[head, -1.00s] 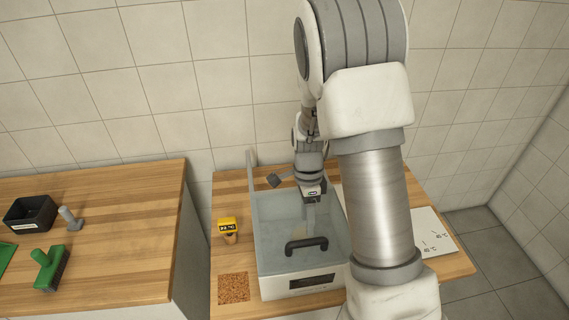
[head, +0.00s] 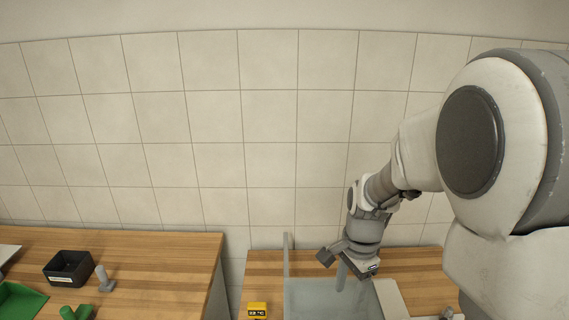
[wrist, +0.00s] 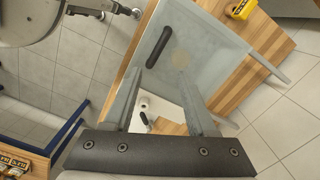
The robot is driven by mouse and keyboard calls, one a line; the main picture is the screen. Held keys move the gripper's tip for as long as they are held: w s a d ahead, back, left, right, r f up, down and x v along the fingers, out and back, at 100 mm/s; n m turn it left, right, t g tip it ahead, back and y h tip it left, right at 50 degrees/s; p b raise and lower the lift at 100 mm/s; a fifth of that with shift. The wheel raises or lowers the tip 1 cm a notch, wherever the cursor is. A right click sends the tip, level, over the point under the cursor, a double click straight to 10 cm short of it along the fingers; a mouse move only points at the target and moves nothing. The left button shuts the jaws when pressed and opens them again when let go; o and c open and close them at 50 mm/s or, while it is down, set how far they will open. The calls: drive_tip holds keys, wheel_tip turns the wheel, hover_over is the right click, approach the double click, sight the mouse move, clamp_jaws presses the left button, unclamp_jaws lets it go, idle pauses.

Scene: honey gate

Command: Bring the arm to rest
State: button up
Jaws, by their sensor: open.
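My gripper (head: 355,272) hangs at the end of my arm, over the back right part of a clear-lidded box (head: 318,300) on the wooden counter. In the wrist view my gripper (wrist: 160,100) has its two fingers apart with nothing between them. The same box shows in the wrist view (wrist: 215,45) with a dark handle (wrist: 159,46) on its lid. The lower part of the box is cut off in the head view.
A yellow thermometer block (head: 257,309) stands left of the box. On the left counter are a black bin (head: 69,268), a grey peg-like piece (head: 103,278) and a green tray (head: 18,302). A tiled wall (head: 200,140) rises behind the counters.

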drive_tip(key=s+r+n+t, duration=0.5)
drive_tip(key=s+r+n, duration=0.8)
drive_tip(key=s+r, duration=0.1)
drive_tip(key=shift+s+d+r+t+h, duration=0.3)
drive_tip(key=shift+s+r+t, duration=0.1)
drive_tip(key=shift+r, duration=0.45)
